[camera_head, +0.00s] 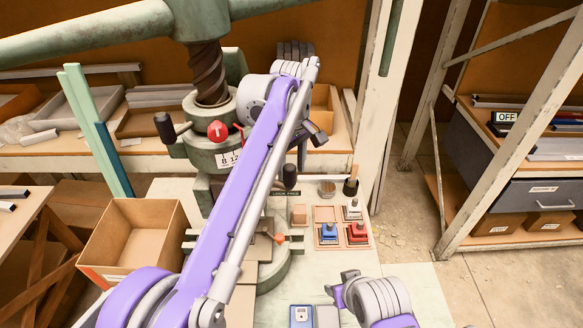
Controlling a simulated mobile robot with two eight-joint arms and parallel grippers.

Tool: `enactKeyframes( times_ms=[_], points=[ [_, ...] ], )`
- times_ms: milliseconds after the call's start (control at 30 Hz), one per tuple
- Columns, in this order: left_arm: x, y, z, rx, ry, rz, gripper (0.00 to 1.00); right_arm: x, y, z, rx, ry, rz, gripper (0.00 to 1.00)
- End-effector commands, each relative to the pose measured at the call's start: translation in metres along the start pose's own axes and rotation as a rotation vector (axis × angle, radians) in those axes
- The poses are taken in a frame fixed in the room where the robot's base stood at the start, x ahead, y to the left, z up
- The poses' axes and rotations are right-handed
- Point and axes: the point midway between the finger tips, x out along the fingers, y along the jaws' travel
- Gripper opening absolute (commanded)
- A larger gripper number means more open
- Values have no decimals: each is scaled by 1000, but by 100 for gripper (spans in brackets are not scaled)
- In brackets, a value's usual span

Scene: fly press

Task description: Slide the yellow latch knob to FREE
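My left gripper (315,134) is a dark shape right of the press collar, apart from the knobs as seen here. My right gripper (344,285) is low, over the front of the pale bench. The finger gaps of both are unclear.
A cardboard box (132,232) stands left of the press. A wooden tray (329,213) with blue, red and white-topped pieces is at the right. A blue-and-white item (301,315) lies at the front edge. A drawer unit with an OFF sign (506,117) is far right.

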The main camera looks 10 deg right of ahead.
Motion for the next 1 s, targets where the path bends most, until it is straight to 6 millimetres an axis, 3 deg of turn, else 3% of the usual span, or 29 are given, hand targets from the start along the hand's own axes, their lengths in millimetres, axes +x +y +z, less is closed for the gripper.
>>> enactKeyframes(
  times_ms=[133,267,567,1000],
  points=[
    [-3,0,0,0,0,0,64,-1,0,-1,0,1,0,50],
    [-19,0,-1,0,1,0,64,-4,0,-7,0,7,0,50],
    [-91,2,-2,1,7,4,64,-21,0,-38,0,45,0,50],
    [-108,0,0,0,-1,0,64,-19,0,-33,0,38,0,50]
  ],
)
